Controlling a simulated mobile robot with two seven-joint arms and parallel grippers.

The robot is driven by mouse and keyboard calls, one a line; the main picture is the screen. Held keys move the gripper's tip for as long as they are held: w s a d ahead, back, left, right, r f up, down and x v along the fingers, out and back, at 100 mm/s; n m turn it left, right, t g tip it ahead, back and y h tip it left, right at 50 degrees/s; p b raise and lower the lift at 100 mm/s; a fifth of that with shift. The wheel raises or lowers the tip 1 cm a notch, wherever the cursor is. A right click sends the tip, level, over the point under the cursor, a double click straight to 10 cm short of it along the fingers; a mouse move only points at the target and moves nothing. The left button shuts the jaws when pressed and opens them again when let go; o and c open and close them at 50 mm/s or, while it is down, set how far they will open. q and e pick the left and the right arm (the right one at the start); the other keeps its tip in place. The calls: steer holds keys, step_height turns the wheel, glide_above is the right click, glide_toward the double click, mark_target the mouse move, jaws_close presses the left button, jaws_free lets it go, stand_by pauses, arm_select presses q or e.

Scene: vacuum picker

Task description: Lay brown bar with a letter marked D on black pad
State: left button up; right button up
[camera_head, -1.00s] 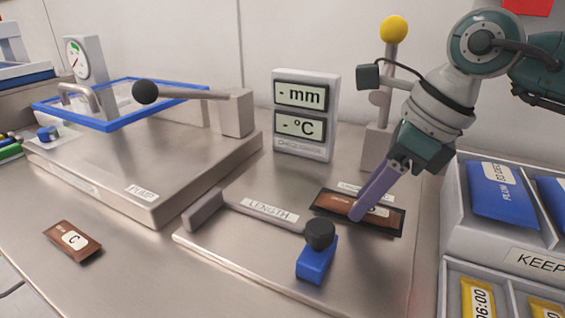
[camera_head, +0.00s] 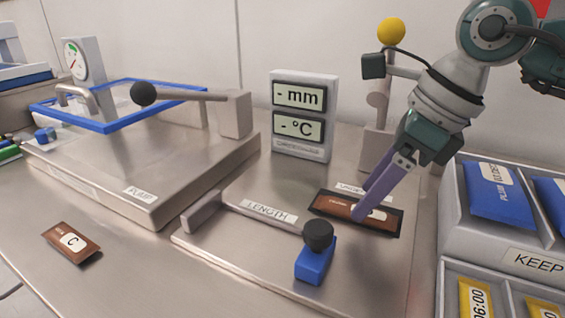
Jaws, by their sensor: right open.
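The brown bar (camera_head: 335,203) lies flat on the black pad (camera_head: 386,232), on the steel plate. Its white label is partly covered by a finger, so I cannot read its letter. My right gripper (camera_head: 364,202) comes down from the upper right with its purple fingers parted, one in front of the bar's middle and one toward its far side. It is open, and I cannot tell whether a finger touches the bar. My left gripper is out of view.
Another brown bar marked C (camera_head: 71,242) lies on the bench at left. A LENGTH lever with a black knob (camera_head: 318,235) and a blue block (camera_head: 315,262) stand in front of the pad. A display (camera_head: 303,115) is behind. KEEP bins (camera_head: 535,262) stand at right.

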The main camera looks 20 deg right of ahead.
steer(key=v, duration=1)
steer(key=shift+r, duration=0.15)
